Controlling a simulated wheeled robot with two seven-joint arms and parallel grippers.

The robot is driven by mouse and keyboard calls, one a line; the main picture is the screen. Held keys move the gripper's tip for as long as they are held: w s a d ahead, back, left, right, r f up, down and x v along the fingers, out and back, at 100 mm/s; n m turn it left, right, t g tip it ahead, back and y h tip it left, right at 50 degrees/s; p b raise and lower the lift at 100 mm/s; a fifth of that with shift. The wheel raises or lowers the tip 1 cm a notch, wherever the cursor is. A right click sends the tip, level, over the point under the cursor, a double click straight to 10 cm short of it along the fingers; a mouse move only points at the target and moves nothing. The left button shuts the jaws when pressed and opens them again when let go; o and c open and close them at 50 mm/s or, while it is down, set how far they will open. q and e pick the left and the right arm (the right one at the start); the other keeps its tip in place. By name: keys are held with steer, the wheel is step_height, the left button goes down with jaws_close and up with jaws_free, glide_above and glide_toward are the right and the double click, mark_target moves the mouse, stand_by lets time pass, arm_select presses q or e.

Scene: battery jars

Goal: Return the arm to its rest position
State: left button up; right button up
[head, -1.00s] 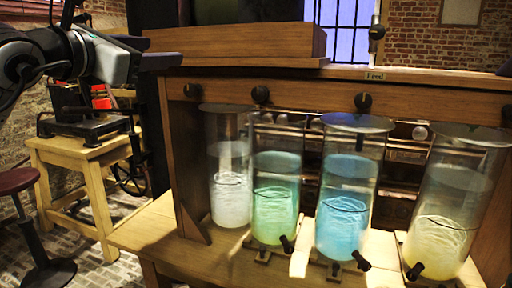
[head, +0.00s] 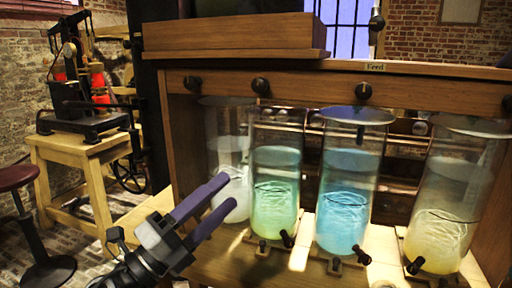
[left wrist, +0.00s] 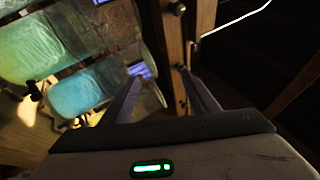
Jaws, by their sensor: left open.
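My left gripper (head: 215,208) is in the lower middle-left of the head view, its two purple-grey fingers apart and nothing between them. It is in front of the cabinet's left part and covers the lower part of the white jar (head: 232,165). In the left wrist view the fingers (left wrist: 160,95) are also apart and empty. To the right stand the green jar (head: 275,195), the blue jar (head: 346,190) and the yellow jar (head: 445,205). The green jar (left wrist: 35,45) and blue jar (left wrist: 85,88) also show in the left wrist view. My right gripper is not in view.
The wooden cabinet (head: 320,80) carries a row of black knobs above the jars. Small taps stick out at the front of several jars. On the left are a wooden stand (head: 90,155) with a dark machine and a red stool (head: 18,178).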

arm_select(q)
steer(key=s+a+f+n+y, duration=0.35)
steer(key=f+n, duration=0.35)
steer(key=f, duration=0.3)
steer(key=s+a+f+n+y+b, duration=0.1)
steer(key=s+a+f+n+y, duration=0.15)
steer(key=f+n+y, duration=0.55)
steer(key=s+a+f+n+y, duration=0.1)
steer(key=s+a+f+n, duration=0.15)
steer(key=f+n, duration=0.65)
steer(key=s+f+n+g+y, duration=0.1)
steer(key=s+f+n+g, duration=0.2)
steer(key=s+f, duration=1.5)
step_height(320, 180, down, 2)
steer(key=g, duration=0.4)
steer(key=shift+a+n+b, duration=0.15)
steer(key=shift+n+b, duration=0.15)
steer(key=shift+w, duration=0.15)
